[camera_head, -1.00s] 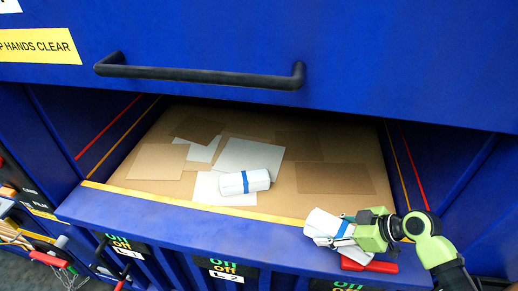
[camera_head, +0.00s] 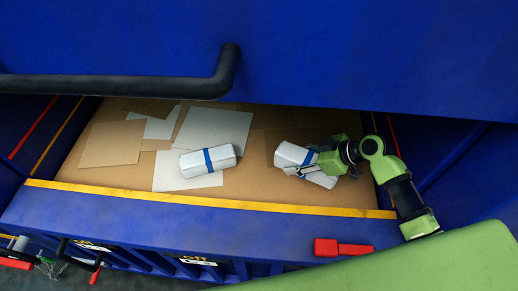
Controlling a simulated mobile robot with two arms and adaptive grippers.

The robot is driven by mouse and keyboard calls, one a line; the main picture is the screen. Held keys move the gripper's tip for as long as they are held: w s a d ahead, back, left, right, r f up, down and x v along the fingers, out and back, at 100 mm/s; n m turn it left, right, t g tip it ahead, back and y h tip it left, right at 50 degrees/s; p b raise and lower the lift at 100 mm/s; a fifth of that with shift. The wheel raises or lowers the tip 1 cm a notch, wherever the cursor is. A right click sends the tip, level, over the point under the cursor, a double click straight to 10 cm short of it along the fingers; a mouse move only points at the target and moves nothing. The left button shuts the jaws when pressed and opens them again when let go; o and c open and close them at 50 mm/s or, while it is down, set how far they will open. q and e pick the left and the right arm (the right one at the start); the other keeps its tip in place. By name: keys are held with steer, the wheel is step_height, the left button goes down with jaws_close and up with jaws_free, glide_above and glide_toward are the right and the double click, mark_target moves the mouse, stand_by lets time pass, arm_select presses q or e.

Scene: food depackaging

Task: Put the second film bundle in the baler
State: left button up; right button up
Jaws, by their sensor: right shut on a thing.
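The blue baler (camera_head: 150,222) has an open chamber with a yellow-edged front sill. A white film bundle with a blue band (camera_head: 207,160) lies inside on flat cardboard and paper sheets. My right gripper (camera_head: 315,160) is shut on another white film bundle (camera_head: 291,155), inside the chamber opening beyond the yellow edge, to the right of the lying one. The gripper partly covers this bundle. I cannot tell whether the held bundle touches the cardboard. My left gripper is not in view.
The raised blue door with a black handle (camera_head: 120,88) hangs above the opening. Brown cardboard sheets (camera_head: 110,143) cover the chamber floor. A red part (camera_head: 342,248) sits on the front sill at the right. Blue side walls bound the chamber.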

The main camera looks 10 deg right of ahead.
steer(key=w+a+f, duration=0.1)
steer(key=w+a+b, duration=0.1)
steer(key=w+a+f, duration=0.1)
steer(key=w, duration=0.1)
steer(key=shift+f+b, duration=0.3)
steer(key=b+x, duration=0.1)
steer(key=x, duration=0.1)
steer(key=b+x, duration=0.1)
steer(key=b, duration=0.1)
steer(key=d+b+x, duration=0.1)
steer(key=x, duration=0.1)
steer(key=shift+w+a+f+b, duration=0.15)
steer(key=shift+w+f+b, duration=0.2)
steer(key=shift+w+f, duration=0.1)
steer(key=shift+w+a+f, duration=0.1)
steer(key=shift+w+f, duration=0.1)
steer(key=shift+w, duration=0.05)
steer(key=shift+w+a+f+b, duration=0.25)
steer(key=shift+f+b, duration=0.15)
steer(key=shift+b, duration=0.35)
step_height(320, 180, down, 3)
steer(key=b, duration=0.3)
steer(key=shift+f, duration=0.15)
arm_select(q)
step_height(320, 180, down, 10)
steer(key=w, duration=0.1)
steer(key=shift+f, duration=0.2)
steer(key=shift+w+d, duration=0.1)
